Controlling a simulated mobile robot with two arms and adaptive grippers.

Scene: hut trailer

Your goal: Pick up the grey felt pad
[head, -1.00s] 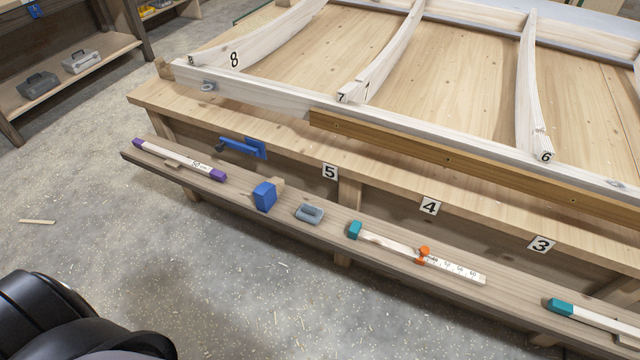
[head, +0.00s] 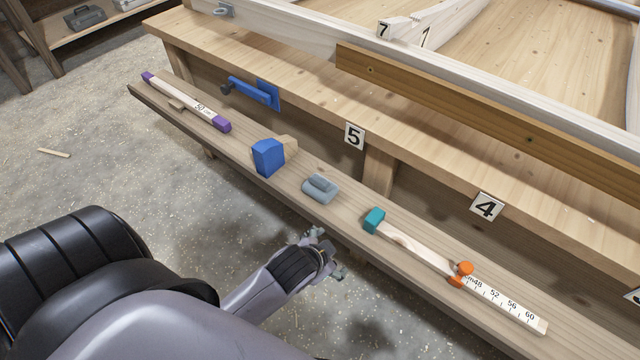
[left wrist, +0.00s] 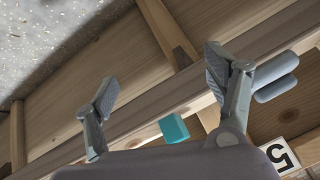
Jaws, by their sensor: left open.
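The grey felt pad (head: 320,189) is a small rounded block with a raised grip on top. It lies on the narrow wooden ledge (head: 215,149) along the bench front, between the blue block and the teal-ended stick. In the left wrist view the pad (left wrist: 278,76) shows at the right, beyond one finger and partly hidden by it. My left gripper (head: 327,252) is open and empty, on the near side of the ledge, a short way from the pad. It also shows in the left wrist view (left wrist: 162,82). My right gripper is out of view.
On the ledge, a blue block (head: 267,157) sits left of the pad and a teal-ended measuring stick (head: 415,245) with an orange slider (head: 461,274) right of it. A purple-ended stick (head: 190,104) lies further left. The workbench (head: 325,105) rises behind. The concrete floor in front is mostly clear.

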